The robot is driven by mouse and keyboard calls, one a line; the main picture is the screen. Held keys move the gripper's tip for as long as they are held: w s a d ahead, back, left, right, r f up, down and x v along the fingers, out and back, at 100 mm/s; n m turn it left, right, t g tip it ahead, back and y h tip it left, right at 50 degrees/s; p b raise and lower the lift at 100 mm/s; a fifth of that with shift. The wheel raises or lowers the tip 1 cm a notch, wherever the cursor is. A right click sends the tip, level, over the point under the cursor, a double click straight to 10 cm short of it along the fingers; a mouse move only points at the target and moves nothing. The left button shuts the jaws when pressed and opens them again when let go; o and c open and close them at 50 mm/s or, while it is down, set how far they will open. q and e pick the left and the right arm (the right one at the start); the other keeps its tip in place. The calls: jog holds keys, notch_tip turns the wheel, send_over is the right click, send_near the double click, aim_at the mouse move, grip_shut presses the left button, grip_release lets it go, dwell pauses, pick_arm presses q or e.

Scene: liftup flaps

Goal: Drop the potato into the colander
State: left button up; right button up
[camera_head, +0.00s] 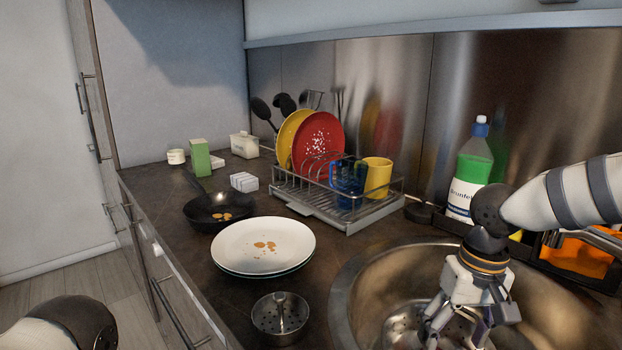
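My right gripper (457,325) points down over the sink at the right. Its fingers stand apart, but the tips are near the bottom edge of the picture, and I cannot tell whether anything is between them. A perforated metal surface, which may be the colander (398,318), shows in the sink beside and behind the fingers. No potato can be made out; it may be hidden by the gripper or out of the picture. Only part of my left arm shows at the lower left, and its gripper is out of view.
The round metal sink (345,290) has a raised rim. A small perforated strainer (280,317), stacked plates (264,246) and a frying pan (220,210) stand left of it. A dish rack (345,218) and a green soap bottle (470,172) are behind. An orange item (578,255) lies right.

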notch_tip(320, 180, up, 12)
jog(key=shift+d, duration=0.35)
